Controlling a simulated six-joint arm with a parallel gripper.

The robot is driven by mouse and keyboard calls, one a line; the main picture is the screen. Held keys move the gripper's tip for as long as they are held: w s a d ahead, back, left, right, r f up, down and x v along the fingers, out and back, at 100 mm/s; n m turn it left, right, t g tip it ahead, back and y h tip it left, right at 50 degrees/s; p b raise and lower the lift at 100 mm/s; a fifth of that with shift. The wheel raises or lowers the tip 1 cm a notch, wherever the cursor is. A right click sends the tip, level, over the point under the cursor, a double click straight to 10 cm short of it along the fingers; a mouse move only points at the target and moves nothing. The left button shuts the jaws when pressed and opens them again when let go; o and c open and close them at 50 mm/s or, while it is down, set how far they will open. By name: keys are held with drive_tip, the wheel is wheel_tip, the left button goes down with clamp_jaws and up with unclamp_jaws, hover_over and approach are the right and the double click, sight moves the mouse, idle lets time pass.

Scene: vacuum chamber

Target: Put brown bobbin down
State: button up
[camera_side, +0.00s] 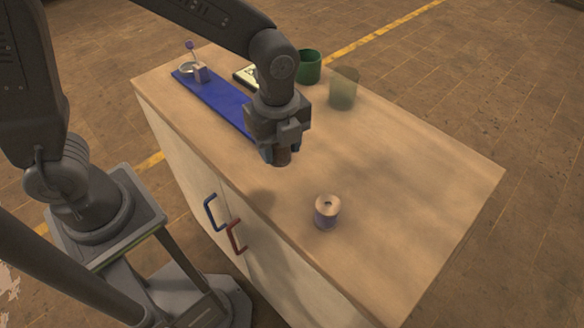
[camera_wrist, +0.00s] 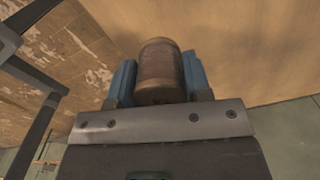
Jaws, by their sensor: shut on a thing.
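My gripper (camera_side: 281,150) is shut on the brown bobbin (camera_side: 281,156), over the left-front part of the wooden cabinet top. In the wrist view the brown bobbin (camera_wrist: 160,72) sits between the two blue fingers of my gripper (camera_wrist: 158,78), one on each side. A shadow lies on the cabinet top to the lower left of my gripper in the side view, and the bobbin looks to be above the surface. The gripper body hides the bobbin's upper part in the side view.
A second bobbin (camera_side: 327,212), purplish with a pale top, stands on the cabinet top (camera_side: 420,190). A blue mat (camera_side: 215,100) with small items lies at the back left. A green cup (camera_side: 308,66) and a translucent cup (camera_side: 343,90) stand at the back. The right side is clear.

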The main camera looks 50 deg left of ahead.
drive_tip(key=a+r, duration=0.4)
drive_tip(key=a, duration=0.3)
drive_tip(key=w+a+n, duration=0.3)
drive_tip(key=w+n, duration=1)
drive_tip(key=n, duration=0.4)
drive_tip(key=s+a+n, duration=0.1)
drive_tip(key=s+a, duration=0.1)
drive_tip(key=a, duration=0.7)
drive_tip(key=w+d+f, duration=0.1)
drive_tip(key=d+f, duration=0.1)
drive_tip(key=d, duration=0.1)
drive_tip(key=w+d+f, duration=0.1)
drive_tip(key=d+f, duration=0.1)
drive_tip(key=d, duration=0.1)
drive_tip(key=w+d+f, duration=0.2)
drive_tip(key=d, duration=0.2)
drive_tip(key=shift+f, duration=2)
drive_tip(key=shift+f, duration=0.1)
